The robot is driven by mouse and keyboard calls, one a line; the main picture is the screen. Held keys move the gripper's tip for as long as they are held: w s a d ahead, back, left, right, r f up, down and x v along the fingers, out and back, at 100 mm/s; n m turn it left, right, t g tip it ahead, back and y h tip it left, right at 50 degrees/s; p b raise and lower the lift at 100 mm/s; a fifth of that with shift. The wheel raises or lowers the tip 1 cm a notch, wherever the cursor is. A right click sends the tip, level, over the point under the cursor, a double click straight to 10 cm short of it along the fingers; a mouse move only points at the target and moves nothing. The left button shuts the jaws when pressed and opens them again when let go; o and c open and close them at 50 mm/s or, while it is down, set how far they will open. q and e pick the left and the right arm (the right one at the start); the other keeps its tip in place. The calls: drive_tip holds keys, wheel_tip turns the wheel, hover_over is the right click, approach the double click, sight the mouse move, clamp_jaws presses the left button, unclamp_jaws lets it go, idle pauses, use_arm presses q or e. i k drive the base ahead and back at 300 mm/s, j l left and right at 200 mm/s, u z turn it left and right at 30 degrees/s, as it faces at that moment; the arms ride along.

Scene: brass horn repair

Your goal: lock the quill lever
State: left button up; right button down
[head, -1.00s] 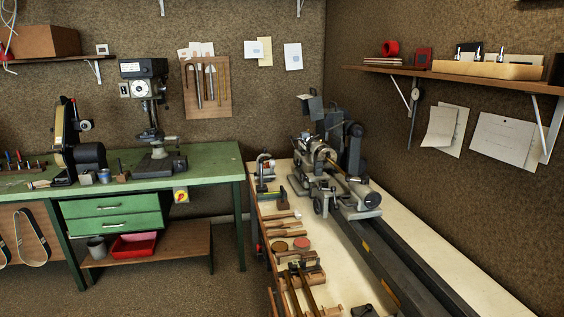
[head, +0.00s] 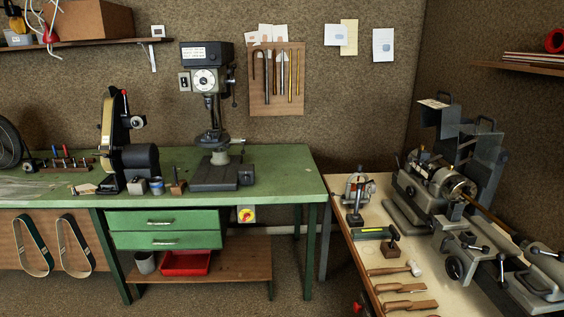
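A grey drill press (head: 208,110) stands towards the right end of the green workbench (head: 285,172), against the back wall. It has a dark head with a pale label, a round dial, a column and a dark base. Thin levers show at the right side of its head (head: 232,92); which of them is the quill lever, and whether it is locked, is too small to tell. Neither of my grippers is in the head view.
A belt grinder (head: 122,150) and small pots stand left of the press. A lathe (head: 445,190) and hand tools, including a mallet (head: 395,270), occupy the pale bench on the right. Floor (head: 225,300) shows before the green bench. A lower shelf (head: 240,258) holds a red bin (head: 187,262).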

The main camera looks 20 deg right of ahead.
sight(535, 250)
drive_tip(key=i+j+z, duration=0.15)
drive_tip(key=i+z, duration=0.3)
drive_tip(key=i+j+z, duration=0.3)
drive_tip(key=i+z, duration=0.2)
drive_tip(key=i+j+z, duration=0.3)
drive_tip(key=j+z, duration=0.15)
drive_tip(key=i+j+z, duration=0.3)
drive_tip(key=j+z, duration=0.15)
drive_tip(key=j, duration=0.15)
drive_tip(key=i+j+z, duration=0.15)
drive_tip(key=j, duration=0.2)
drive_tip(key=j+z, duration=0.2)
drive_tip(key=j, duration=0.2)
